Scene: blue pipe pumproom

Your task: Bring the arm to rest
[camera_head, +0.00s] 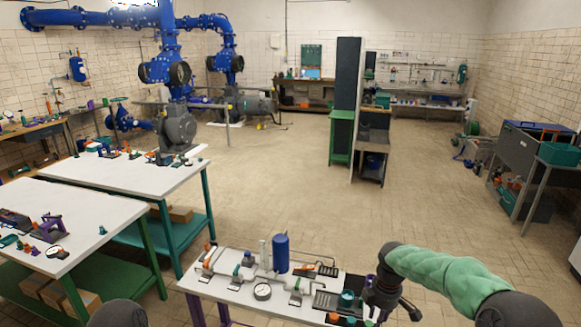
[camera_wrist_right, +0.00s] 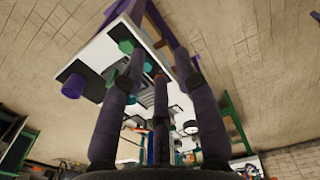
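My right arm, in a green sleeve, reaches in from the right in the head view. Its dark gripper (camera_head: 390,308) is over the right end of the small white table (camera_head: 232,291). In the right wrist view the fingers of this gripper (camera_wrist_right: 160,72) stand apart with no object held between them. Beyond them are the white table top, a teal piece (camera_wrist_right: 116,78) and a purple cylinder (camera_wrist_right: 74,85). Whether the fingers touch anything cannot be told. My left gripper is not in view.
The small table carries a blue cylinder (camera_head: 281,253), a round gauge (camera_head: 262,291), pipework and a dark tray (camera_head: 326,301). White benches (camera_head: 100,222) with tools stand at left. Blue pipes and a pump (camera_head: 180,128) are behind. The middle floor (camera_head: 290,190) is clear.

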